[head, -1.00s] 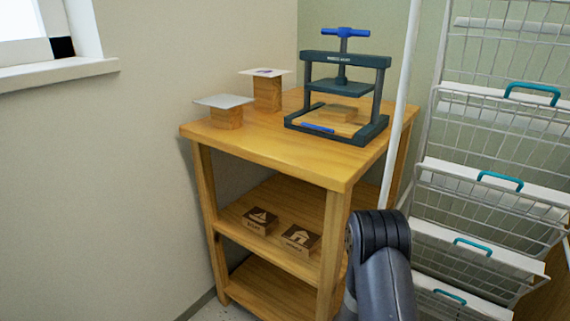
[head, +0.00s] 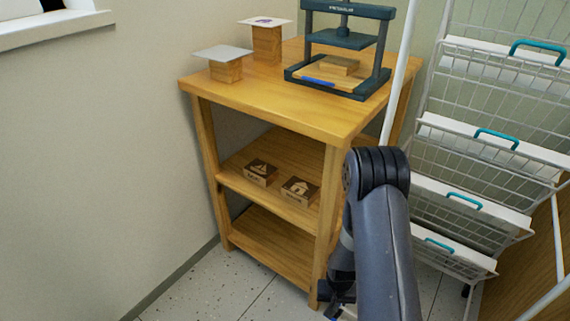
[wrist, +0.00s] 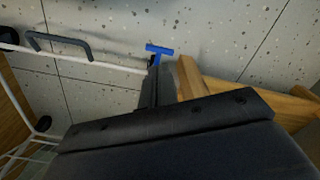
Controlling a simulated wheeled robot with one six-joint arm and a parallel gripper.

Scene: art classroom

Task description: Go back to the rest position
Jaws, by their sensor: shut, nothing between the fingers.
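My gripper (head: 335,309) hangs low beside the front right leg of the wooden stand (head: 265,103), partly hidden by my own arm in the head view. In the wrist view my gripper (wrist: 158,52) is shut and empty, its blue tips over the speckled floor. Part of the stand's wood shows close to its right there.
A press (head: 342,45) and two blocks with cards stand on the stand's top; two stamped blocks (head: 299,191) lie on its middle shelf. A white wire rack (head: 470,150) stands close to the right. Bare floor (head: 200,295) lies at front left.

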